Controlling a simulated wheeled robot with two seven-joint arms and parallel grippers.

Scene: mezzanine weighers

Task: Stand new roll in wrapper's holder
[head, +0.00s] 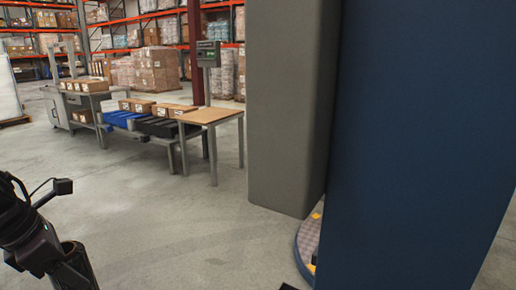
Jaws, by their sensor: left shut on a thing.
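My left gripper (72,268) shows only in part at the bottom left corner, with its black wrist and a small camera on a stalk. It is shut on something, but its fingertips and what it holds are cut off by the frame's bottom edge. A large blue upright (415,140) and a grey block (290,105) in front of it fill the right side, very close; they look like the wrapper's mast and carriage. A round turntable (308,245) with a blue rim shows in part below them. I cannot make out the new roll or the holder. My right gripper is not in view.
A steel bench (72,103) is at the left. Pallet racking stands behind. The concrete floor (165,215) between is clear.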

